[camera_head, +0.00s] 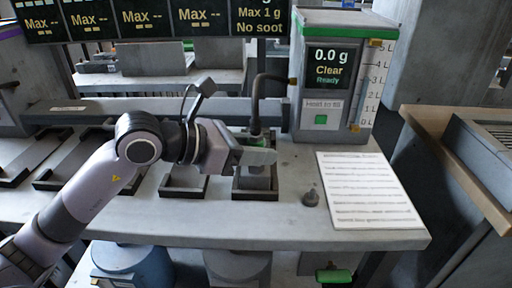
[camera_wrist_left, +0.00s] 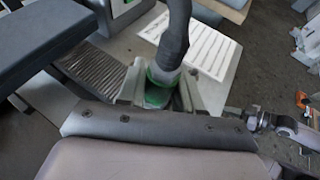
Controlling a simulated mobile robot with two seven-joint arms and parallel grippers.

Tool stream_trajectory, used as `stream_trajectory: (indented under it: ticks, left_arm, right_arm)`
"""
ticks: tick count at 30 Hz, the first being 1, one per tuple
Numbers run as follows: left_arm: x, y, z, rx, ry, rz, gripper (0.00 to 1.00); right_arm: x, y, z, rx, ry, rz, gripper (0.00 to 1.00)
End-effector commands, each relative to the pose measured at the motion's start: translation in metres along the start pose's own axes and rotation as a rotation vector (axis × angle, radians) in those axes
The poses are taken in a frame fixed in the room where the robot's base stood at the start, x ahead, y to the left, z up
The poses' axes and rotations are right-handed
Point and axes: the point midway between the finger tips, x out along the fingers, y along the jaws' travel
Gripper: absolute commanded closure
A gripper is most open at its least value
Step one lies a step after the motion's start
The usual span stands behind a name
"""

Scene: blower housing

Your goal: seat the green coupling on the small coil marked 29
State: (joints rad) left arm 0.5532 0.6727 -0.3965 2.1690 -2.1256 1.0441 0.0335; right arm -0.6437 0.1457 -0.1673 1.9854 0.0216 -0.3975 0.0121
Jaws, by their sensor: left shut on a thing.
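The green coupling (camera_head: 257,141) sits at the end of a dark hose (camera_head: 256,97) that curves down from the display unit. My left gripper (camera_head: 260,157) is shut on it, above a small dark tray (camera_head: 256,196) with a grey block in it. In the left wrist view the coupling (camera_wrist_left: 158,90) is between the two fingers (camera_wrist_left: 160,88), with the hose (camera_wrist_left: 174,38) rising from it. I cannot read a 29 anywhere; the grey block (camera_head: 257,180) under the gripper is partly hidden. Whether the coupling touches the block cannot be told. My right gripper is not in view.
The display unit (camera_head: 330,85) reads 0.0 g, Clear, Ready. Another tray (camera_head: 183,194) stands left of the gripper. The bench front (camera_head: 230,222) is clear.

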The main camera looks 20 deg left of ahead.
Motion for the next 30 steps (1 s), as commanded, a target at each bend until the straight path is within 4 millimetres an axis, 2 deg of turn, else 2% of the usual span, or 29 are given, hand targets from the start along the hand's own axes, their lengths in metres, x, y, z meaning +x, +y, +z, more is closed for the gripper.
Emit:
stream_trajectory:
  ticks: [2,3,5,17,19,21,30]
  left_arm:
    - [0.001,0.0,-0.002,0.001,-0.002,0.0,1.0]
    - [0.0,0.0,-0.001,0.001,-0.002,0.0,0.56]
    - [0.0,0.0,-0.001,0.001,-0.002,0.0,0.36]
    - [0.001,0.0,-0.002,0.0,0.001,0.0,0.35]
    - [-0.001,0.0,-0.002,0.0,0.001,0.001,0.35]
    - [-0.013,0.001,-0.003,0.002,0.001,0.005,0.35]
    - [-0.057,0.001,-0.003,0.001,0.001,0.002,0.35]
  right_arm:
    - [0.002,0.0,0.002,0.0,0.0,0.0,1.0]
    - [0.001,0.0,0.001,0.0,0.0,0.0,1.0]
    - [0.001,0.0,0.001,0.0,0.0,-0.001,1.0]
    - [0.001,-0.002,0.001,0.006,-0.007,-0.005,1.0]
    - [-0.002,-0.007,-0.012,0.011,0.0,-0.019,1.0]
    - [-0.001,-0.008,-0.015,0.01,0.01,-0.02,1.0]
    - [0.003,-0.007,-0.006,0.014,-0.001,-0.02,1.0]
